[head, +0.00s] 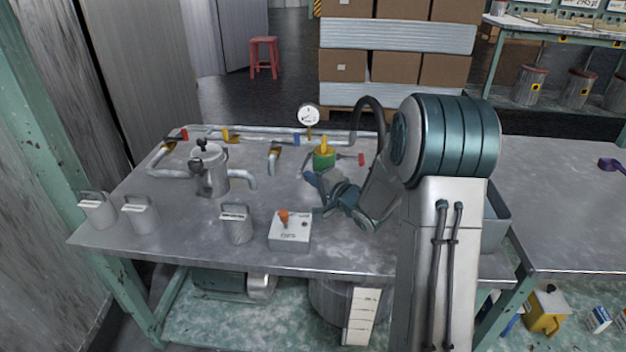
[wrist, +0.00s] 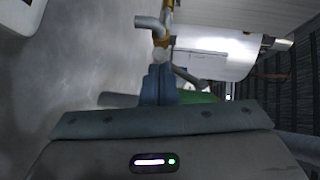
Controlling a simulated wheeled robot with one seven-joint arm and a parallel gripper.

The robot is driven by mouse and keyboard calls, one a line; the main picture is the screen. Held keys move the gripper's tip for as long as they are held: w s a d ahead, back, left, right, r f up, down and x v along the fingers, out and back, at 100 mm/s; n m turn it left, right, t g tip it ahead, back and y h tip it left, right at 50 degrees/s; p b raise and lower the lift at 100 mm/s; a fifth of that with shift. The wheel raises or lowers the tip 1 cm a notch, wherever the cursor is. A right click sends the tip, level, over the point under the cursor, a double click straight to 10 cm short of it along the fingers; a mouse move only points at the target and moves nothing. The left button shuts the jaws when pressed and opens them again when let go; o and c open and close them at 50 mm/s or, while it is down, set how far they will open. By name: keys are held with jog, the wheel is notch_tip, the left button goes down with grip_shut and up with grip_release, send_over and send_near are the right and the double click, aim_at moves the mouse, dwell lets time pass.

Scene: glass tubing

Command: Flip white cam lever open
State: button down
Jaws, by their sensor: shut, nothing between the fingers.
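My gripper (head: 309,177) is over the middle of the metal table (head: 110,226), just in front of the green fitting with the yellow top (head: 324,157). In the wrist view its blue fingers (wrist: 158,74) are together and empty. A small whitish rounded piece (wrist: 161,54) shows right at the fingertips, below a yellow-orange part (wrist: 162,38) and a bent grey pipe end (wrist: 148,22). I cannot tell whether it touches the fingers, or whether it is the white cam lever. No white cam lever is clear in the head view. The fingers hide part of the green fitting (wrist: 203,98).
Glass-like tubing with coloured valve handles runs along the back, with a round gauge (head: 308,116). A metal pot (head: 209,170) stands left. Several grey canisters, one of them here (head: 236,224), and a control box with an orange knob (head: 289,231) stand near the front edge.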

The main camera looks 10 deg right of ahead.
jog(key=shift+a+m+t, duration=0.25)
jog(key=shift+m+t, duration=0.15)
jog(key=shift+t, duration=0.1)
jog(key=shift+w+a+f+m+t+y+p, duration=0.15)
jog(key=shift+a+m+t+y+p, duration=0.2)
jog(key=shift+m+y, duration=0.2)
jog(key=shift+w+a+r+p, duration=0.15)
jog(key=shift+a+r+p, duration=0.05)
jog(key=shift+a+p, duration=0.25)
jog(key=shift+w+a+r+p, duration=0.15)
jog(key=shift+a+r+p, duration=0.05)
jog(key=shift+a+p, duration=0.2)
jog(key=shift+a+m+t, duration=0.2)
jog(key=shift+m+t, duration=0.35)
jog(key=shift+t, duration=0.1)
jog(key=shift+w+a+r+p, duration=0.1)
jog(key=shift+a+r+p, duration=0.2)
jog(key=shift+p, duration=0.15)
jog(key=shift+a, duration=0.3)
jog(key=shift+d, duration=0.1)
